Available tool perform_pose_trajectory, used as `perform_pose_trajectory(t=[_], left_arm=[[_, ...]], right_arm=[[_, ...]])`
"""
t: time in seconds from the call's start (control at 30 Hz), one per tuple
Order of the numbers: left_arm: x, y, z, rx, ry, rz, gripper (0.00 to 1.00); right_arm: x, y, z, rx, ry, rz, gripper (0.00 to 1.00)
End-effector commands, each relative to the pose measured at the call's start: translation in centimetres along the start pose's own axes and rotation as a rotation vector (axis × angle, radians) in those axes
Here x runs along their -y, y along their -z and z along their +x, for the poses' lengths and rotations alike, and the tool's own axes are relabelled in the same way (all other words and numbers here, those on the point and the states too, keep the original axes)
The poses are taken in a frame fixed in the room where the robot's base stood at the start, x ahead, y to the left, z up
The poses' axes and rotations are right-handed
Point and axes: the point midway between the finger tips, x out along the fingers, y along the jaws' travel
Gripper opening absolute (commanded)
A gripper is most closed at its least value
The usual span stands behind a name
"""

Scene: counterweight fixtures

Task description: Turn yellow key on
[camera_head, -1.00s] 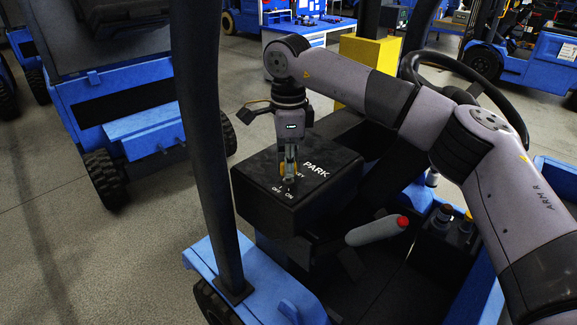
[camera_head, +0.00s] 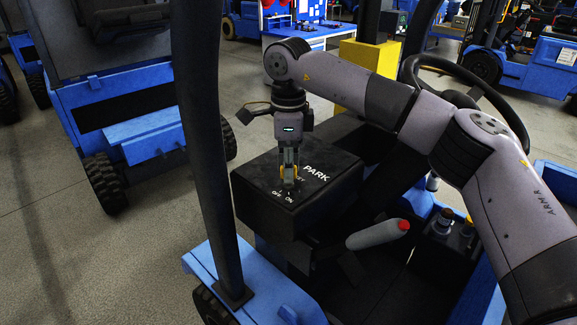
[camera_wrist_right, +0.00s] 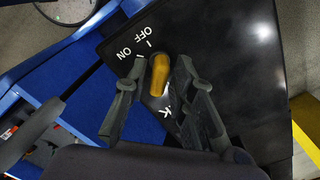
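The yellow key (camera_wrist_right: 158,75) stands on the black PARK box (camera_head: 255,200). In the right wrist view, its upper end is nearest the tick by the OFF label, with the ON label further left. My right gripper (camera_head: 289,180) points down over the key. In the right wrist view, its two fingers (camera_wrist_right: 160,67) are apart, one on each side of the key, with a narrow gap showing on both sides. In the head view the fingers hide most of the key. My left gripper is not in view.
A steering wheel (camera_head: 470,85) stands behind my right arm. A yellow block (camera_head: 370,70) stands behind.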

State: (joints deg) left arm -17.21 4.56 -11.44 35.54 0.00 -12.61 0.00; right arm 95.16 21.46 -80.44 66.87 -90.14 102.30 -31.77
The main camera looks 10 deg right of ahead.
Motion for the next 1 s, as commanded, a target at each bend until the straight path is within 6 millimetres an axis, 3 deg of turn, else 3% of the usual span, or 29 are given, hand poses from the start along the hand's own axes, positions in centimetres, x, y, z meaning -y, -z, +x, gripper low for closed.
perform_pose_trajectory(t=[0.47,1.0], left_arm=[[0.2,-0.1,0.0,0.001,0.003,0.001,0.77],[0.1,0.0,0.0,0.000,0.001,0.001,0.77]], right_arm=[[0.0,0.0,-0.6,0.000,-0.001,-0.002,0.33],[0.1,-0.1,-10.5,0.001,0.000,0.000,0.33]])
